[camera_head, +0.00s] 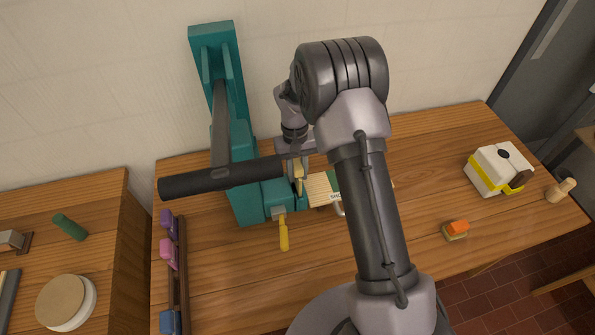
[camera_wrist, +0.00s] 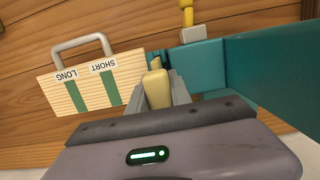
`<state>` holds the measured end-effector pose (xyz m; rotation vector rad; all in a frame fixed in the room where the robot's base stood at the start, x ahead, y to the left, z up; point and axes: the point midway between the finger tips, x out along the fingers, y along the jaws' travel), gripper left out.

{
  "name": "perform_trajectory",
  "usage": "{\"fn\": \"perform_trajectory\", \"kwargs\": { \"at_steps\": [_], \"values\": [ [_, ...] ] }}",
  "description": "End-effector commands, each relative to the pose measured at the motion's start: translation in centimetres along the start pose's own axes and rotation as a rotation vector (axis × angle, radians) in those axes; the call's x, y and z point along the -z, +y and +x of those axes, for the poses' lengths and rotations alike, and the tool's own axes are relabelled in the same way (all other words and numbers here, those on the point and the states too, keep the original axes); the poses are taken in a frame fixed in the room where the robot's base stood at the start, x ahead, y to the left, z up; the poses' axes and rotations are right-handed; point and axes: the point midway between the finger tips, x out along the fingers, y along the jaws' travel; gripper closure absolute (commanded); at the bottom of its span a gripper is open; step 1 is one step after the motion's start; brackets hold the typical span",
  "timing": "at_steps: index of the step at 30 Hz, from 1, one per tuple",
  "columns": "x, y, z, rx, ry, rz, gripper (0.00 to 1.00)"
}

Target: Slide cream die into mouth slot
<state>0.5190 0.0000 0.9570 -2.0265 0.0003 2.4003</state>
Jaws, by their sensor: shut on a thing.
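The cream die (camera_wrist: 157,88) is between the fingers of my gripper (camera_wrist: 160,78), which is shut on it. In the head view, a cream piece (camera_head: 298,172) shows below my gripper (camera_head: 297,160), close by the right end of the teal press (camera_head: 252,200). The press also shows in the wrist view (camera_wrist: 200,66), right beside the die's tip. The mouth slot itself is hidden behind the die and the gripper. I cannot tell whether the die touches the press or has entered the slot.
A striped board (camera_wrist: 120,68) marked SHORT and LONG, with a grey handle, lies beside the press. The black lever (camera_head: 215,179) crosses over the press. A yellow handle (camera_head: 283,233) sticks out in front. A white box (camera_head: 490,172) and an orange-topped block (camera_head: 457,228) stand right.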

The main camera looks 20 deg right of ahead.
Motion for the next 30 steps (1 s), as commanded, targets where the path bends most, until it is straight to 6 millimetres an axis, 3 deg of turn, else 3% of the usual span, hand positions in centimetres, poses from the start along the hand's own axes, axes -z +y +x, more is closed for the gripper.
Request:
{"fn": "perform_trajectory", "kwargs": {
  "at_steps": [25, 30],
  "values": [
    [0.4, 0.0, 2.2, 0.0, 0.001, 0.0, 1.0],
    [0.3, 0.0, 1.8, 0.0, 0.001, 0.0, 1.0]
  ]
}}
